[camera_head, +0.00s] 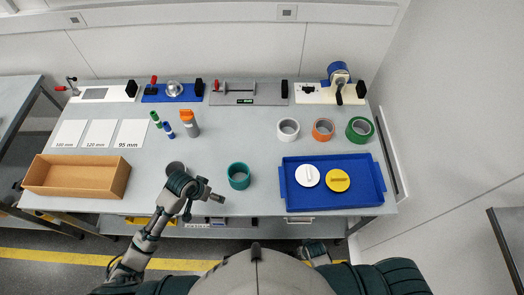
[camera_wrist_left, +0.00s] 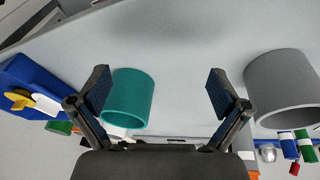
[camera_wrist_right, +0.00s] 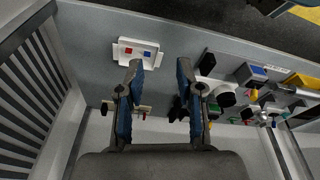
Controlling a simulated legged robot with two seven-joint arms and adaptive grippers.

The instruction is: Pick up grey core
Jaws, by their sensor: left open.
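The grey core (camera_head: 175,166) stands on the table near its front edge, partly hidden behind my left arm in the head view. In the left wrist view the grey core (camera_wrist_left: 279,70) lies at the right, outside the right finger and apart from it. My left gripper (camera_wrist_left: 158,84) is open and empty, hovering over the table between the grey core and a teal core (camera_wrist_left: 127,96). The teal core (camera_head: 239,176) stands to the right of my left gripper (camera_head: 203,205) in the head view. My right gripper (camera_wrist_right: 158,78) is open and empty, below the table's front.
A cardboard box (camera_head: 75,177) stands at the left, a blue tray (camera_head: 335,203) with white and yellow discs at the right. Tape rolls in white (camera_head: 288,129), orange (camera_head: 323,129) and green (camera_head: 360,129) stand behind the tray.

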